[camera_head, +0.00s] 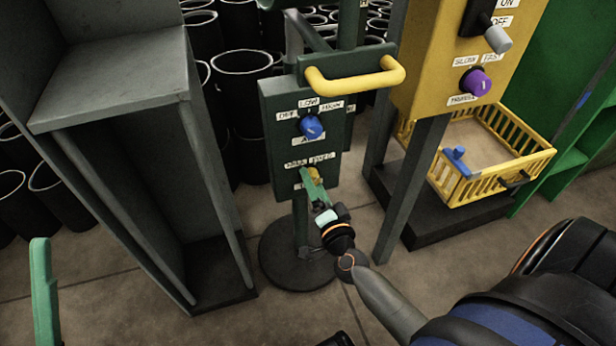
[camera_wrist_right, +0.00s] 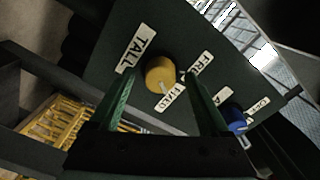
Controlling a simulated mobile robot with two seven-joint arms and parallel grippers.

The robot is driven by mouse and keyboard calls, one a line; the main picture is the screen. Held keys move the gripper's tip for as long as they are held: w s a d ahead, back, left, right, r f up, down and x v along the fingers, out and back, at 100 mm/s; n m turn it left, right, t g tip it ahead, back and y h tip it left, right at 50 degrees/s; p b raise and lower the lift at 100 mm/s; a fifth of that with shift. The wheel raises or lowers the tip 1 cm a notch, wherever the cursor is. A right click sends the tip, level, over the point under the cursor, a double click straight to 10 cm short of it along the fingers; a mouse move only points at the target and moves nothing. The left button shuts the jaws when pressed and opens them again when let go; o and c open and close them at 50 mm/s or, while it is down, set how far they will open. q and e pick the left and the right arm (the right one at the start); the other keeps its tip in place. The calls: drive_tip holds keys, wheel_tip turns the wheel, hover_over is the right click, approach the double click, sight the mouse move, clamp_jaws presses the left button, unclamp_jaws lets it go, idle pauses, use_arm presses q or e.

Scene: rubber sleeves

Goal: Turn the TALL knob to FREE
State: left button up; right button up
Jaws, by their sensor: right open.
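The TALL knob is a yellow round knob (camera_wrist_right: 159,73) on a dark green panel (camera_wrist_right: 222,45). It sits beside a TALL label (camera_wrist_right: 137,47), with a FREE label (camera_wrist_right: 201,67) and a second, partly readable label near it. In the head view the yellow knob (camera_head: 315,173) is low on the panel, partly hidden by my right gripper (camera_head: 311,181). My right gripper is open, its green fingers on either side of the knob with visible gaps. One green finger of my left gripper (camera_head: 44,290) shows at the lower left.
A blue knob (camera_head: 311,127) and a yellow handle (camera_head: 354,76) are above the yellow knob. A yellow control box (camera_head: 425,75) with a purple knob (camera_head: 475,82) stands right, above a yellow crate (camera_head: 485,188). A grey shelf (camera_head: 110,80) stands left.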

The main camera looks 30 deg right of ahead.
drive_tip(key=shift+w, duration=0.1)
clamp_jaws()
idle(0.7)
